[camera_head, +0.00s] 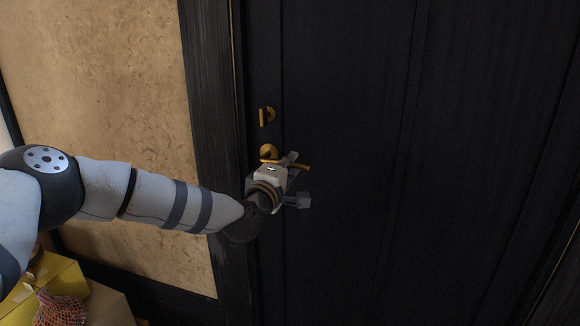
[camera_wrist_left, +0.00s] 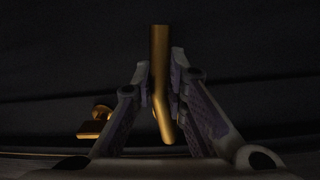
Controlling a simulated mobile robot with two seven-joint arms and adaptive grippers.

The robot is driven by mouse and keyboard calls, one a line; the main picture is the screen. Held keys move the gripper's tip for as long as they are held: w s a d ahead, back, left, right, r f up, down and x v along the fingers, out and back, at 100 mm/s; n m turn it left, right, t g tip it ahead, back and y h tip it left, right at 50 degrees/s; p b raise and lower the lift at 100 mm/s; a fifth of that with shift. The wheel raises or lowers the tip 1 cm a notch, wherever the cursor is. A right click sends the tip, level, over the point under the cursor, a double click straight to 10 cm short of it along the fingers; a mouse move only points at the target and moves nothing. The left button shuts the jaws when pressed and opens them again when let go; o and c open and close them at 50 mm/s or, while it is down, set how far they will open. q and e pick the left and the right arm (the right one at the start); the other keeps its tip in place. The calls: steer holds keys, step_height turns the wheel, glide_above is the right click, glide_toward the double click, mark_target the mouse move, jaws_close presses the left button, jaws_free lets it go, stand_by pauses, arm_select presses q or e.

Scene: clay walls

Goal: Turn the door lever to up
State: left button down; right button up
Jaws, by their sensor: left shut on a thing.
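The brass door lever (camera_head: 303,167) sits on a dark door (camera_head: 350,100). Its round base (camera_head: 268,152) shows just above my left gripper, and its handle pokes out to the right past the fingers. My left gripper (camera_head: 298,180) is at the lever, and its body hides part of the handle. In the left wrist view the lever (camera_wrist_left: 160,80) runs between the two fingers of my left gripper (camera_wrist_left: 163,85), which is shut on it. My right gripper is in neither view.
A brass thumb-turn (camera_head: 266,116) sits on the door above the lever; a brass piece (camera_wrist_left: 96,122) also shows in the left wrist view. A dark frame (camera_head: 215,120) and a tan clay wall (camera_head: 110,80) lie to the left. Yellow boxes (camera_head: 55,285) stand at the lower left.

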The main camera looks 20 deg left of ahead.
arm_select(q)
steer(key=shift+r, duration=0.45)
steer(key=c, duration=1.6)
jaws_free()
steer(key=shift+o, duration=0.2)
steer(key=shift+f, duration=0.2)
steer(key=s+a, duration=0.1)
steer(key=s, duration=1.1)
steer(key=shift+a+f, duration=0.2)
steer(key=shift+f, duration=0.2)
